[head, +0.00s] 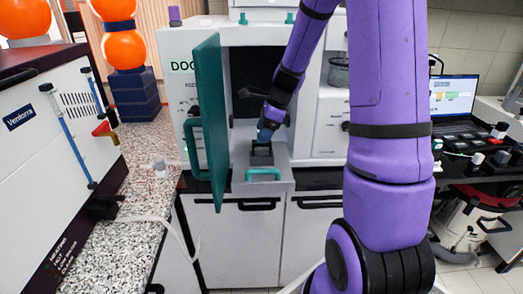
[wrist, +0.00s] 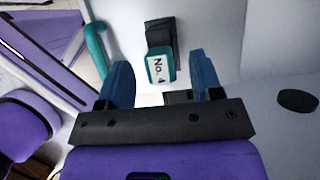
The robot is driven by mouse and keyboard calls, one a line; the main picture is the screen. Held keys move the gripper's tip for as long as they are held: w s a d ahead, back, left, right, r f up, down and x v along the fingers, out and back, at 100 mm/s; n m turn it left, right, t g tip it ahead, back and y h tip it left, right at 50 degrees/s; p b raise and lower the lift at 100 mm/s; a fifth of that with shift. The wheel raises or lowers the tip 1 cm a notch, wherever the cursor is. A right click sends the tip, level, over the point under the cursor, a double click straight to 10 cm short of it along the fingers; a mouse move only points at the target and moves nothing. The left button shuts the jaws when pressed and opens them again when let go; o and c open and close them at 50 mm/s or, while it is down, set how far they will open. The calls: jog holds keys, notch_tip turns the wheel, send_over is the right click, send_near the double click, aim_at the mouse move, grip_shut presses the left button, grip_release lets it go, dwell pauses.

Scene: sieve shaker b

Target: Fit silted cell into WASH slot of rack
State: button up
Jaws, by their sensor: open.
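My gripper (head: 266,132) is in the open bay of a white machine, just above a small dark block (head: 262,156) on a pull-out shelf. In the wrist view its two blue fingers (wrist: 161,75) are apart. No WASH marking or rack slot can be made out.
A teal door (head: 209,125) stands open left of the bay. A teal handle (head: 263,174) is on the shelf front and also shows in the wrist view (wrist: 96,45). A round black knob or disc (wrist: 297,100) lies to the right. A speckled counter (head: 135,215) is at left.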

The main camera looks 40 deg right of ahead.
jog(key=shift+x, duration=1.6)
jog(key=shift+w, duration=0.1)
grip_shut()
notch_tip(320, 180, up, 10)
jog(key=shift+f, duration=0.1)
